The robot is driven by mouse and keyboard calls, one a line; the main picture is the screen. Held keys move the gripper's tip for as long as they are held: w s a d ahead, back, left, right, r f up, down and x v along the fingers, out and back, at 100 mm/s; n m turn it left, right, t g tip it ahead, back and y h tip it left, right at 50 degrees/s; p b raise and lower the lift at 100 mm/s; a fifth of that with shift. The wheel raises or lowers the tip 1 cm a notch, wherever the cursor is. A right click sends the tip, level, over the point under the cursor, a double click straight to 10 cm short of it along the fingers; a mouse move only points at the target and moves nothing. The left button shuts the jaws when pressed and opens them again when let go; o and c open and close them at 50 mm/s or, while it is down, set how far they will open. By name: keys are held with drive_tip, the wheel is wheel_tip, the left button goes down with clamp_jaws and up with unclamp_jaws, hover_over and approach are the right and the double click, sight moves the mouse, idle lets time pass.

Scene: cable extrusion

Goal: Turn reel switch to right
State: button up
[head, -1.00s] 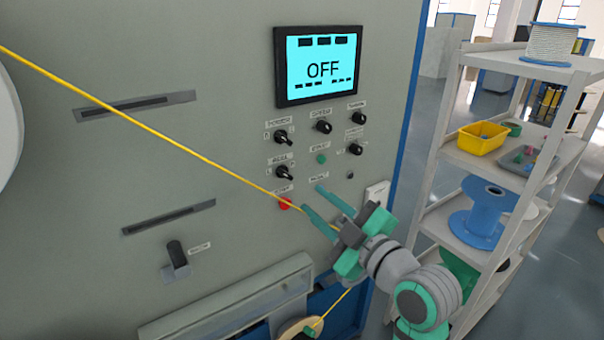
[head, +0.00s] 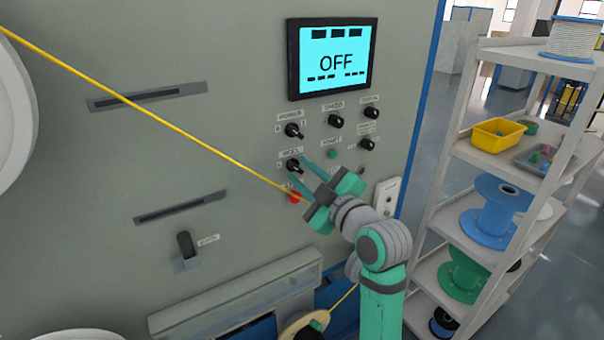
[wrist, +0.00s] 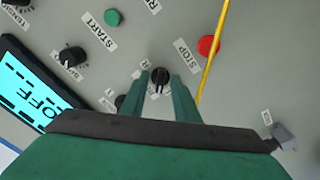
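The reel switch (head: 293,166) is a black rotary knob on the grey machine panel, below the similar power switch (head: 292,130). Its label in the head view is blurred. In the wrist view the knob (wrist: 159,76) sits between the tips of my green fingers, its pale pointer mark toward the palm. My gripper (head: 297,168) is open, with one finger on either side of the knob; it also shows in the wrist view (wrist: 160,82). A gap seems to remain beside the knob, but I cannot tell whether either finger touches it.
A yellow cable (head: 190,133) runs diagonally across the panel, close to my fingers. A red stop button (head: 295,197) lies just below the switch. A green start button (head: 332,154) and several knobs are to the right. The screen (head: 334,58) reads OFF.

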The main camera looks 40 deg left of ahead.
drive_tip(key=shift+s+d, duration=0.1)
drive_tip(key=shift+s, duration=0.1)
clamp_jaws()
